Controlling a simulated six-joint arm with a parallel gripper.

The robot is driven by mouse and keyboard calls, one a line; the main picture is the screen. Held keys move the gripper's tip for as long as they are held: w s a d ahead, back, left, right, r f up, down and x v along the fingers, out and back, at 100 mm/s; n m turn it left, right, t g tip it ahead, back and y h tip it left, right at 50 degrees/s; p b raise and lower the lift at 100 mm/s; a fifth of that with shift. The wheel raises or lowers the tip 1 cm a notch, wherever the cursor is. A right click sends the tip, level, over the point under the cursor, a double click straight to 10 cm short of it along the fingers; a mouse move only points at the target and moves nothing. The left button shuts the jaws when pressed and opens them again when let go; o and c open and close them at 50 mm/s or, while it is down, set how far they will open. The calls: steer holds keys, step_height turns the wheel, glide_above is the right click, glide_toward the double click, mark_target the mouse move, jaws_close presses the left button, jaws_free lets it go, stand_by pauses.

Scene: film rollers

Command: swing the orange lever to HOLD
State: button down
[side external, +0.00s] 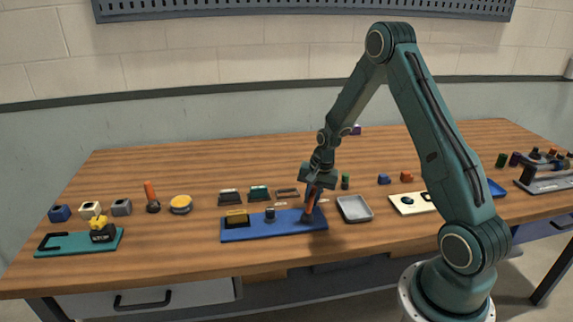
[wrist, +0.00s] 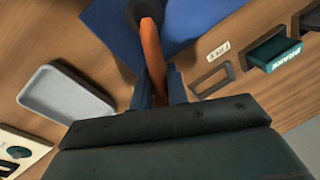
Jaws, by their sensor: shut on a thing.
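The orange lever (side external: 310,203) stands at the right end of the blue board (side external: 255,232), rising from a dark pivot. In the wrist view the lever (wrist: 153,48) runs from a black round part at the top edge down between my fingers. My gripper (side external: 311,194) is over the lever from above and shut on it; in the wrist view its two dark fingers (wrist: 157,92) lie on either side of the lever. The lever's upper end is hidden by my gripper. I cannot make out a HOLD mark in either view.
A grey tray (side external: 355,209) lies just right of the board. A yellow block (side external: 237,217) and a grey post (side external: 270,214) are on the board's left part. Dark and green blocks (side external: 259,193) stand behind it. Another orange-handled piece (side external: 151,197) stands farther left.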

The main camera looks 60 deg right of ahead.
steer(key=shift+s+d+r+m, duration=0.15)
steer(key=shift+s+m, duration=0.1)
steer(key=shift+m, duration=0.3)
steer(key=shift+s+d+m, duration=0.15)
steer(key=shift+s+m, duration=0.05)
steer(key=shift+m, duration=0.35)
steer(key=c, duration=1.5)
jaws_free()
steer(key=shift+c, duration=0.2)
steer(key=shift+o, duration=0.9)
steer(key=shift+s, duration=0.1)
steer(key=shift+a, duration=0.1)
step_height(320, 180, up, 14)
steer(key=s, duration=0.2)
steer(key=shift+s+d+f, duration=0.25)
